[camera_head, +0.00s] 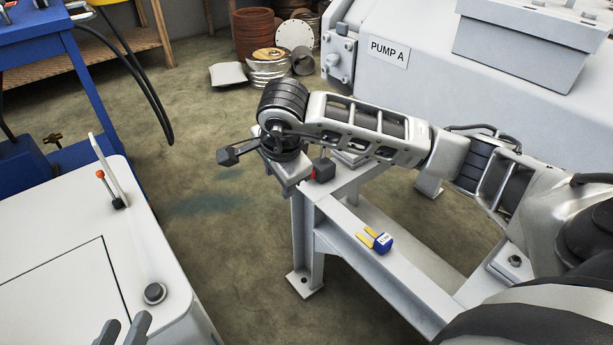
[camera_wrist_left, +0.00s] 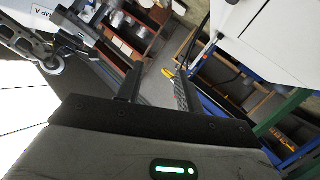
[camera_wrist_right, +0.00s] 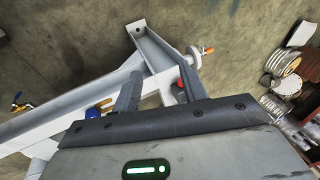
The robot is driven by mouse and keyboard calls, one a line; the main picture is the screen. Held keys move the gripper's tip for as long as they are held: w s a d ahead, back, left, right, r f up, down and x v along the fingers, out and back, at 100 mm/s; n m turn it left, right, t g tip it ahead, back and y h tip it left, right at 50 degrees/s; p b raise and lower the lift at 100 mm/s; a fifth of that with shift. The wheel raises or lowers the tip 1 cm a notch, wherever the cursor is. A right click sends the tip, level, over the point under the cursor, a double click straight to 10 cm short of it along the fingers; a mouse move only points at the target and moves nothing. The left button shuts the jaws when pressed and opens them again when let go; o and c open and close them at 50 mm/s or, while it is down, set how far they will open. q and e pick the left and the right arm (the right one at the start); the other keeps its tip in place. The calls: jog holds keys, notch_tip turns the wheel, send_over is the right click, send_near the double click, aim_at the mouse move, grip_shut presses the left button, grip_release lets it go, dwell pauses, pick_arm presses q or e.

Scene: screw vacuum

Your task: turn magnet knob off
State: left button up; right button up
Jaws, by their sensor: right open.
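A small red part (camera_head: 316,173), which looks like the magnet knob, shows beside a dark finger of my right gripper (camera_head: 274,158) at the end of the white steel frame (camera_head: 350,225). The red part also shows in the right wrist view (camera_wrist_right: 181,90), close to the right-hand finger and partly hidden. My right gripper (camera_wrist_right: 159,88) is open, with its fingers spread over the frame; I cannot tell whether a finger touches the red part. My left gripper (camera_head: 122,331) is open and empty at the bottom left, above the white cabinet; its spread fingers show in the left wrist view (camera_wrist_left: 156,85).
A blue part with yellow prongs (camera_head: 377,242) lies on the frame's lower beam. A white machine marked PUMP A (camera_head: 400,85) stands behind the right arm. The white cabinet (camera_head: 50,240) with an orange-tipped lever (camera_head: 101,175) is at left. Floor between is clear.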

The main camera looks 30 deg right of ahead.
jog(key=w+d+r+h, duration=0.2)
jog(key=d+r+h, duration=0.1)
jog(key=d, duration=0.4)
jog(key=shift+m+t, duration=0.3)
jog(key=b+x, duration=0.1)
jog(key=x, duration=0.2)
jog(key=b+x, duration=0.2)
jog(key=x, duration=0.1)
jog(key=b+x, duration=0.1)
jog(key=x, duration=0.3)
jog(key=shift+s+a+f, duration=0.1)
jog(key=shift+a+f, duration=0.15)
jog(key=shift+a, duration=0.05)
jog(key=b+x, duration=0.2)
jog(key=x, duration=0.2)
jog(key=shift+r, duration=0.1)
pick_arm(q)
notch_tip(320, 180, up, 6)
jog(key=w+m+t+h, duration=0.2)
jog(key=t+h, duration=0.1)
jog(key=t, duration=0.1)
pick_arm(e)
jog(key=shift+w+d+f, duration=0.25)
jog(key=shift+w+f, duration=0.1)
jog(key=shift+f, duration=0.1)
pick_arm(q)
jog(key=shift+w, duration=0.1)
